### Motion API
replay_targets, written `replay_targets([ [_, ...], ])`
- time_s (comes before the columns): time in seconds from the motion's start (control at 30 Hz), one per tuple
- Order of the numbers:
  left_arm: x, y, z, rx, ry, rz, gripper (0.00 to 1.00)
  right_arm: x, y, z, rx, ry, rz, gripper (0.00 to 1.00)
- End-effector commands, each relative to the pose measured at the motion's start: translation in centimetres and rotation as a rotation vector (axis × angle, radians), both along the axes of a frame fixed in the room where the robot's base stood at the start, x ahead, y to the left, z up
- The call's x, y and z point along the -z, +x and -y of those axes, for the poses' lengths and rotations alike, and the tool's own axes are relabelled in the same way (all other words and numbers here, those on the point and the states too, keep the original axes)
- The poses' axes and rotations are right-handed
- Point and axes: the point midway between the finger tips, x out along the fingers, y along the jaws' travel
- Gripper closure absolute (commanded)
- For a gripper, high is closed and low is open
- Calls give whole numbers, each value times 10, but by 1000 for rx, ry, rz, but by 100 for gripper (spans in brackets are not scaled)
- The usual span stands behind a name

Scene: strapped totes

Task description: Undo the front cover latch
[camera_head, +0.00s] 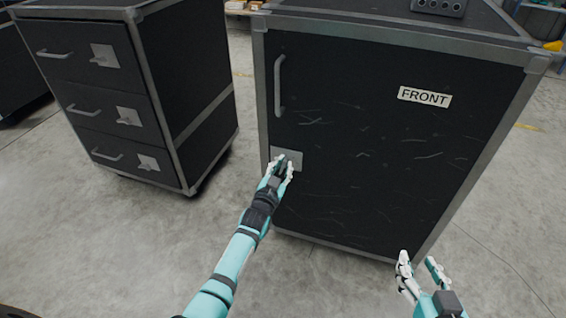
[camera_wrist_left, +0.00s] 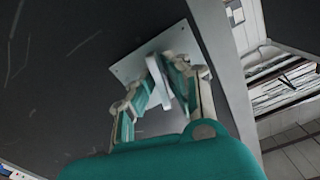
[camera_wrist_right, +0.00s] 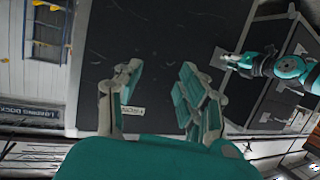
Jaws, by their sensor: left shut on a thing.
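The black front cover (camera_head: 370,150) carries a white FRONT label (camera_head: 424,97) and a grey vertical handle (camera_head: 279,86). The latch is a light metal plate (camera_head: 293,158) at the cover's left side; in the left wrist view its plate (camera_wrist_left: 128,69) bears a pale lever (camera_wrist_left: 157,82). My left gripper (camera_head: 280,168) is at the latch, its fingers shut around the lever (camera_wrist_left: 165,85), and hides part of it in the head view. My right gripper (camera_head: 421,262) is open and empty, in front of the cover's lower right, apart from it.
A black case with three drawers (camera_head: 105,95) stands to the left, each drawer with a handle and latch plate. A grey control box (camera_head: 438,7) sits on top of the front case. Bare concrete floor (camera_head: 140,240) lies between and before the cases.

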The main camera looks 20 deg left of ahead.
Motion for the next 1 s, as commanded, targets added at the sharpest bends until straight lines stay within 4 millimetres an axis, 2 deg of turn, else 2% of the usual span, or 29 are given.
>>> replay_targets([
  [0.2,-1,0,-1,-1,-145,-6,100,28,-18,9,12,-44,-183,60],
  [0.4,-1,0,-2,-2,-229,-8,100,43,-30,15,19,-66,-280,60],
  [1.0,0,0,-2,-2,-277,-9,100,51,-37,18,24,-78,-334,60],
])
